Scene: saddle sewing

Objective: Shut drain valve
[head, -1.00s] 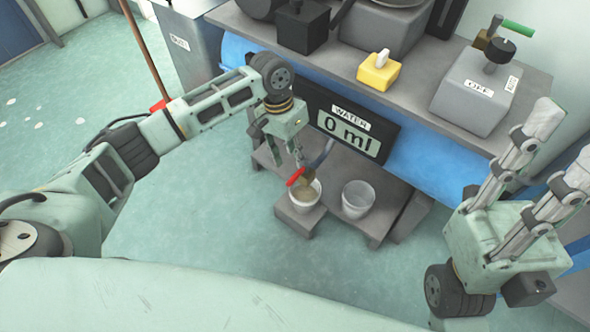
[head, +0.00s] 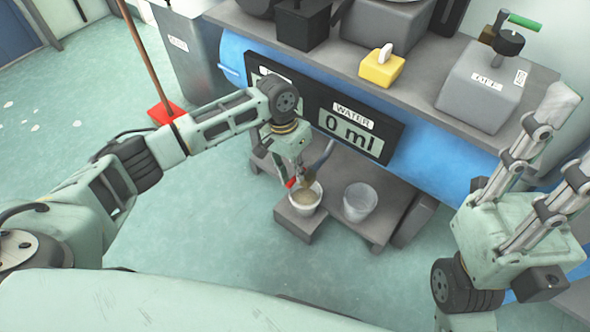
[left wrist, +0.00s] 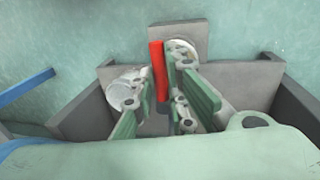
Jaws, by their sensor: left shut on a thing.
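The drain valve's red handle (head: 291,183) is low at the front of the blue tank, just above a white cup (head: 305,200) holding brownish liquid. My left gripper (head: 294,174) reaches down to the valve and is shut on the red handle. In the left wrist view the red handle (left wrist: 158,70) stands lengthwise between the finger pads. The fingers partly hide the valve body. My right gripper (head: 570,132) is at the right, fingers pointing up and spread apart, empty.
A clear cup (head: 360,202) stands beside the white one on a low grey stand (head: 370,232). The floor at left is open.

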